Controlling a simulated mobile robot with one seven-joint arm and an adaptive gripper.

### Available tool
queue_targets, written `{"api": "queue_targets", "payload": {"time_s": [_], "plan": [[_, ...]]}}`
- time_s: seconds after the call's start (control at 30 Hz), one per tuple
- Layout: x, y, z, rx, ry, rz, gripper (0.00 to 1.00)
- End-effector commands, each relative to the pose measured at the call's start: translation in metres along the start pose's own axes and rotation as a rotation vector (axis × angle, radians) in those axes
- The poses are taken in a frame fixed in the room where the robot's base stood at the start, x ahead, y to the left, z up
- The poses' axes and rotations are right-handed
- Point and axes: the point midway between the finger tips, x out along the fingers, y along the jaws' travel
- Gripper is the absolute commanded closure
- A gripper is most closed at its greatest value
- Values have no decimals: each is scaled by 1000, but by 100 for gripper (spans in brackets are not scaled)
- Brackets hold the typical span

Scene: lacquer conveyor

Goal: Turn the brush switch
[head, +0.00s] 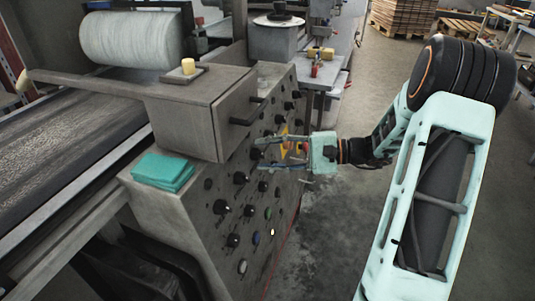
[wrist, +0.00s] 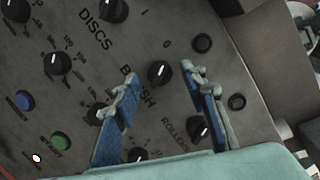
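The brush switch (wrist: 160,73) is a round black knob with a white pointer mark on the grey control panel (wrist: 60,110). In the wrist view the word beside it reads as "BRUSH", partly covered by the left finger. My gripper (wrist: 158,77) is open, with its two blue-padded fingers on either side of this knob and visible gaps to it. In the head view my gripper (head: 263,154) reaches the sloping panel from the right, fingertips close to the panel face. I cannot tell there which knob lies between them.
Other black knobs sit close by, including one marked DISCS (wrist: 113,10) and one marked ROLLERS (wrist: 198,128). A blue button (wrist: 24,101) and a green button (wrist: 61,142) are at lower left. A grey box (head: 190,115) juts out above the panel. Floor to the right is open.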

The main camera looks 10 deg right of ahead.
Motion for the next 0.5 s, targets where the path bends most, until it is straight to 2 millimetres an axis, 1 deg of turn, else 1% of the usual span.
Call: {"api": "queue_targets", "payload": {"time_s": [0.17, 0.27, 0.37, 0.5], "plan": [[0, 0, 0, 1, 0, 0, 61], [-6, 0, 0, 0, 2, -1, 61], [-20, 0, -1, 0, 4, -1, 61], [-50, 0, -1, -1, 5, -1, 61]]}}
